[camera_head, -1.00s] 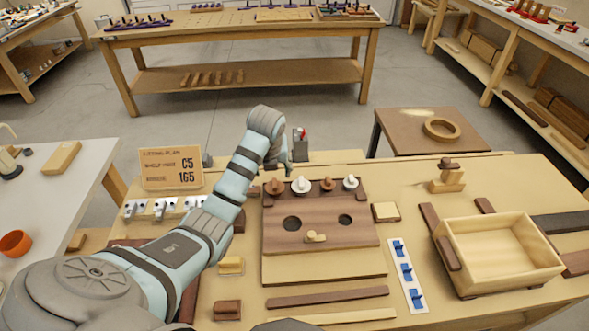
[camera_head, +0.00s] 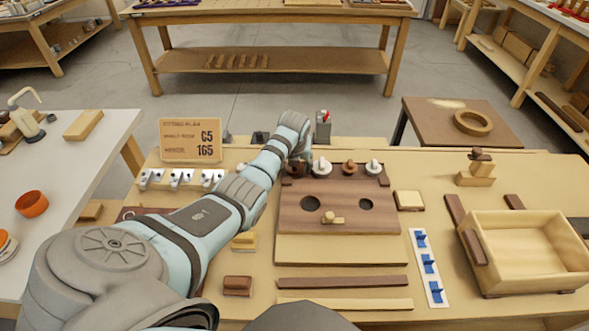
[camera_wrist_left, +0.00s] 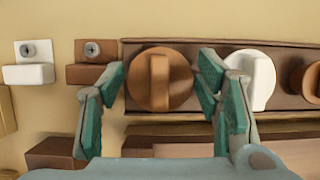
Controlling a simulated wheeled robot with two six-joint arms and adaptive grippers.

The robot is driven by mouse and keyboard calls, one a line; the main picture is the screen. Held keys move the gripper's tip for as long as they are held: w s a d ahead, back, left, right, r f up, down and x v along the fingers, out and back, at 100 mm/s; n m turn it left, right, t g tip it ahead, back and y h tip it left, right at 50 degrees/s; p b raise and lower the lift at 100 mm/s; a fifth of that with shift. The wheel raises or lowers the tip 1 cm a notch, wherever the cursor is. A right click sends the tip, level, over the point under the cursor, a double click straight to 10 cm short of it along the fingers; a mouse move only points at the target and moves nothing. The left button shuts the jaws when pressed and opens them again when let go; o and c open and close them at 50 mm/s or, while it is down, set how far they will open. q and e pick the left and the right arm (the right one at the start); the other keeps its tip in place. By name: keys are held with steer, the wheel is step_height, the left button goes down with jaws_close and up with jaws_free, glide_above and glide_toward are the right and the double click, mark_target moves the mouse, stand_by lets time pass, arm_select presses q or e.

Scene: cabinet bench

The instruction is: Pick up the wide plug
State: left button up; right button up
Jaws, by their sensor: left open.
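A row of round plugs with upright grips stands on a dark rack behind the board (camera_head: 300,228) with two round holes. The leftmost plug is brown (camera_wrist_left: 158,95) and broad; a white plug (camera_wrist_left: 262,82) stands to its right. In the head view, the white plug (camera_head: 321,167), a brown plug (camera_head: 349,168) and another white plug (camera_head: 374,167) show in the row. My left gripper (camera_wrist_left: 160,75) is open, one finger on each side of the leftmost brown plug, with gaps showing. In the head view it partly hides that plug. My right gripper is not in view.
A sign (camera_head: 190,140) stands at the back left. A wooden box (camera_head: 485,268) stands at the right, with a strip of blue clips (camera_head: 427,265) beside it. A small pale piece (camera_head: 332,217) lies on the board. Dark and pale strips lie in front.

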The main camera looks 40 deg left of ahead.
arm_select(q)
steer(key=shift+r, duration=0.1)
steer(key=c, duration=0.6)
